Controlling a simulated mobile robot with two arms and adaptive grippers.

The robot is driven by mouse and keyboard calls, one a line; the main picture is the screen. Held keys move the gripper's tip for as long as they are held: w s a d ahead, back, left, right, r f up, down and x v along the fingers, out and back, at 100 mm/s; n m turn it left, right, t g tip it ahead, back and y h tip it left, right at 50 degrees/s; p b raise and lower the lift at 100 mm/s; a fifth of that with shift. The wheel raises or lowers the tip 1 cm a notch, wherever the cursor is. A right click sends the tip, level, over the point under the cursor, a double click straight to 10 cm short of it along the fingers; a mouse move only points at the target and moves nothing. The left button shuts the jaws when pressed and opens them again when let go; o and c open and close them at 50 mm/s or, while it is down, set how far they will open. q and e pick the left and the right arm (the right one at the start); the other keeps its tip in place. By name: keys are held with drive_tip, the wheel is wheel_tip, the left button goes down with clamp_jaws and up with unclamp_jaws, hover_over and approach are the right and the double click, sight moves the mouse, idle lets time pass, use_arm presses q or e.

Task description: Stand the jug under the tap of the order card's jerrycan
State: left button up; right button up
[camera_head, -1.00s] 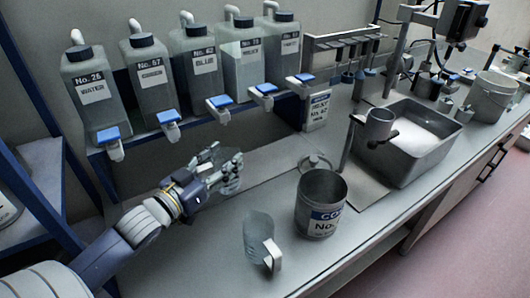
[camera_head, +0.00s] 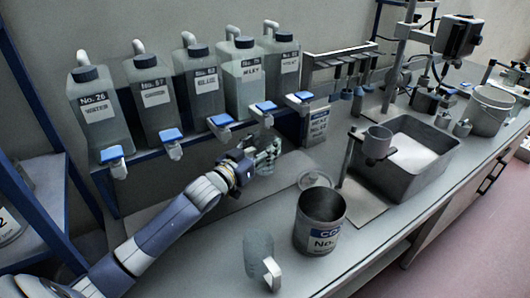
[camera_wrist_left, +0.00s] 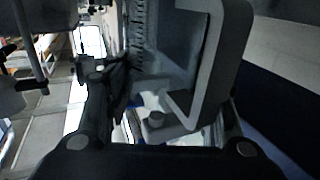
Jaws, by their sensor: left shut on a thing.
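My left gripper (camera_head: 262,160) is shut on a clear jug (camera_head: 270,144), which is hard to make out in the head view. In the left wrist view, the jug's pale handle (camera_wrist_left: 232,55) lies between the fingers. In the head view the jug shows just below the blue-levered tap (camera_head: 266,107) of the fourth jerrycan from the left (camera_head: 245,78), labelled MILKY. Whether it rests on the bench, I cannot tell. The third jerrycan (camera_head: 196,80) reads BLUE. The order card (camera_head: 317,122) stands right of the taps; its small print is unclear. My right gripper is not in view.
Another clear jug (camera_head: 258,258) with a white handle stands at the bench's front. A grey can (camera_head: 320,225) is beside it, with a round lid (camera_head: 316,180) behind. A metal sink (camera_head: 410,155) and a cup on a stand (camera_head: 376,142) are to the right.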

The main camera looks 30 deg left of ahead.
use_arm(q)
drive_tip(key=shift+w, duration=0.4)
drive_tip(key=shift+f, duration=0.15)
drive_tip(key=shift+d+f, duration=0.1)
drive_tip(key=shift+f, duration=1.5)
drive_tip(key=shift+f, duration=0.1)
drive_tip(key=o, duration=1.1)
drive_tip(key=shift+c, duration=0.2)
drive_tip(key=s, duration=0.4)
drive_tip(key=s+a, duration=0.1)
drive_tip(key=s, duration=0.7)
drive_tip(key=shift+a+b, duration=0.35)
